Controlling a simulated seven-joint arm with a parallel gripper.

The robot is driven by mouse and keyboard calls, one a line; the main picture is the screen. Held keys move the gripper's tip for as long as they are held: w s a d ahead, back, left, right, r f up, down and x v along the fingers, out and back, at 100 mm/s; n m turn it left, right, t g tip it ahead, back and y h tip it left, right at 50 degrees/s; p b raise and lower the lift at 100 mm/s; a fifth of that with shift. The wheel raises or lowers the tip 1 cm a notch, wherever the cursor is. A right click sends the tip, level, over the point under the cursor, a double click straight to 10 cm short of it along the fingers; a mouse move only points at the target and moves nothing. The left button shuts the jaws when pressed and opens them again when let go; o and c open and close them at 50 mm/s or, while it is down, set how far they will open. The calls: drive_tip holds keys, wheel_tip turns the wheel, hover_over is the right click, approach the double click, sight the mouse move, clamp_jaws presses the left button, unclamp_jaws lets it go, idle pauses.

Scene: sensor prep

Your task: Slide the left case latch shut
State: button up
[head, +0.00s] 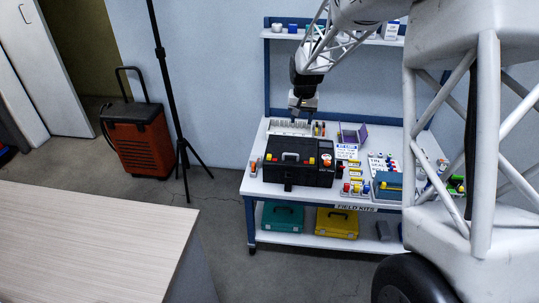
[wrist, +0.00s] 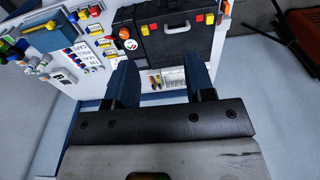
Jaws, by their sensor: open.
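The black case (head: 300,176) lies on the white workbench, its grey handle (head: 290,156) between two pairs of yellow and red parts. The left latch area (head: 270,157) and the right one (head: 311,160) show these colours; exact latch positions are too small to tell. The case also shows at the top of the wrist view (wrist: 178,42), where left and right look reversed. My gripper (head: 302,113) hangs behind the case, above the back of the bench. In the wrist view its two blue fingers (wrist: 160,78) are apart with nothing held between them.
A white slotted rack (head: 290,127) stands behind the case, below my gripper. A purple open box (head: 353,134) and several small coloured items crowd the bench to the right. Teal (head: 283,217) and yellow (head: 337,223) cases sit on the lower shelf.

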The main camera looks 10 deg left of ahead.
drive_tip(key=w+a+f, duration=0.6)
drive_tip(key=w+f, duration=0.1)
drive_tip(key=f, duration=0.2)
hover_over(269, 155)
drive_tip(key=shift+g, duration=0.4)
wheel_tip(269, 155, down, 11)
drive_tip(key=shift+s+d+f, duration=0.15)
drive_tip(key=shift+f, duration=0.2)
drive_tip(key=shift+f, duration=3.9)
drive_tip(key=shift+c, duration=0.3)
clamp_jaws()
